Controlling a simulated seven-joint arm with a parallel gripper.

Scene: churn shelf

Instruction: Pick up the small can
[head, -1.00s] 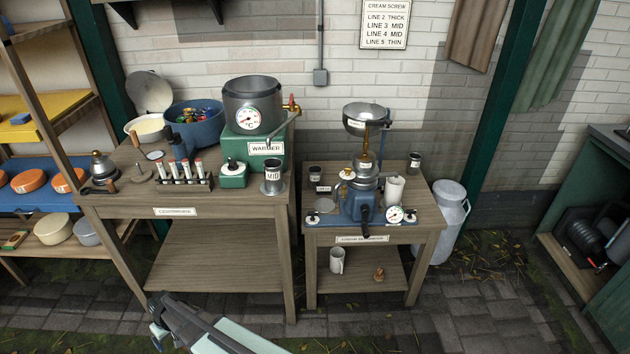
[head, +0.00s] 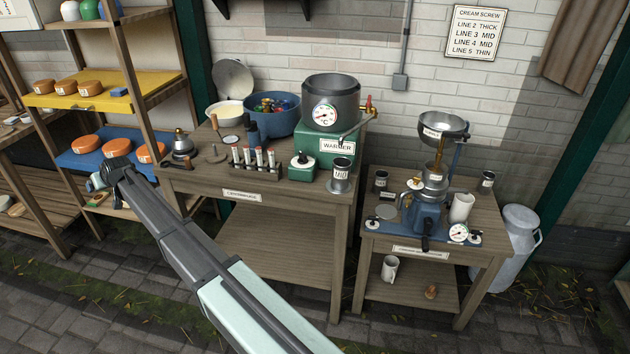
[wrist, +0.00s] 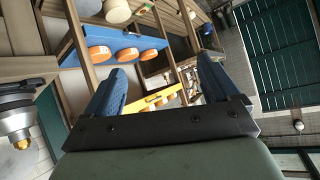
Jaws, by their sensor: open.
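Several small can-like vessels are in the head view, and I cannot tell which one is the small can. A metal can marked MID (head: 341,176) stands at the right front of the left table. A dark labelled can (head: 380,181) stands on the left of the right table, and another dark can (head: 487,181) at its back right. My gripper (head: 100,178) is to the left of both tables, in front of the shelf rack and well apart from these cans. In the wrist view my gripper (wrist: 162,82) has its blue fingers spread, with nothing between them.
The left table (head: 250,200) also holds a green warmer (head: 320,147), a blue bowl (head: 272,115) and a tube rack (head: 262,172). The right table (head: 370,233) bears a separator (head: 428,210) and a white mug (head: 461,207). A large churn (head: 520,235) stands right.

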